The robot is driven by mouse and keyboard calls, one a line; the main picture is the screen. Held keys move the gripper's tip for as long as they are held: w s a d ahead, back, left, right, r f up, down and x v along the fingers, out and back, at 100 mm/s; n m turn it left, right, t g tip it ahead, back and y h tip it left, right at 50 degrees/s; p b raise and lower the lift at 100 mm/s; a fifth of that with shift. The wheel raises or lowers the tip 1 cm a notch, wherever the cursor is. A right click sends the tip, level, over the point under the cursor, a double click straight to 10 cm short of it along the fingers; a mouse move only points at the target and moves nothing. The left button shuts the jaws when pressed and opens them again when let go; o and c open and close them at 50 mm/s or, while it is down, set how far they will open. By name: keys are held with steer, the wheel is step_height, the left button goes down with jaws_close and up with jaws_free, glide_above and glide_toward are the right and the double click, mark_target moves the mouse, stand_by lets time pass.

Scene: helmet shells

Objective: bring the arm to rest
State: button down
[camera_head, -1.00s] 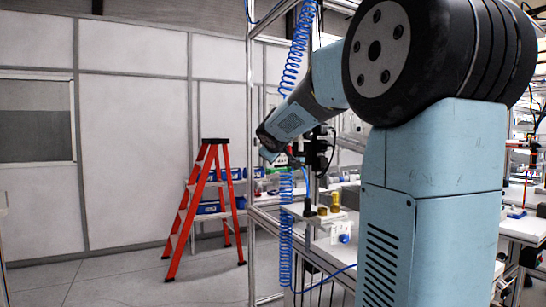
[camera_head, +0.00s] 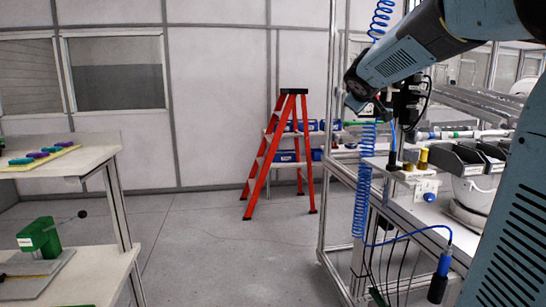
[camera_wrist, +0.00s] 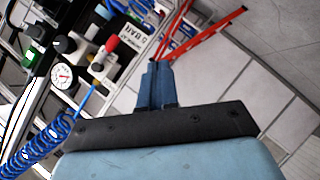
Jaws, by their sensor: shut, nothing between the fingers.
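My gripper (camera_wrist: 157,68) shows in the wrist view as two blue fingers side by side, shut with nothing between them. They project from a dark bar, with the floor beyond. In the head view my blue arm comes in from the upper right and reaches left, its dark end in front of the workbench frame. The fingers are hard to make out there. A red stepladder (camera_head: 284,155) stands past the arm's end; its red legs also show at the top of the wrist view (camera_wrist: 205,36).
A blue coiled hose (camera_head: 363,185) hangs beside the frame post, close to my arm. The right bench (camera_head: 425,215) holds brass fittings (camera_head: 422,159) and dark bins (camera_head: 455,160). At left, a shelf unit (camera_head: 125,215) holds a green device (camera_head: 40,238). Open floor (camera_head: 235,240) lies between.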

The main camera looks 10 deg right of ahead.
steer(key=s+a+f+m+g+y, duration=0.1)
steer(key=s+a+f, duration=0.3)
steer(key=s, duration=0.7)
steer(key=s+a+f+m+g+y, duration=0.2)
steer(key=s+a+f+g, duration=0.1)
steer(key=s+f, duration=0.5)
steer(key=s+a+f+m+g+y, duration=0.2)
steer(key=s+a+f, duration=0.4)
steer(key=s, duration=0.9)
steer(key=shift+f+m+g, duration=0.3)
steer(key=shift+f+g, duration=0.1)
steer(key=shift+f, duration=0.15)
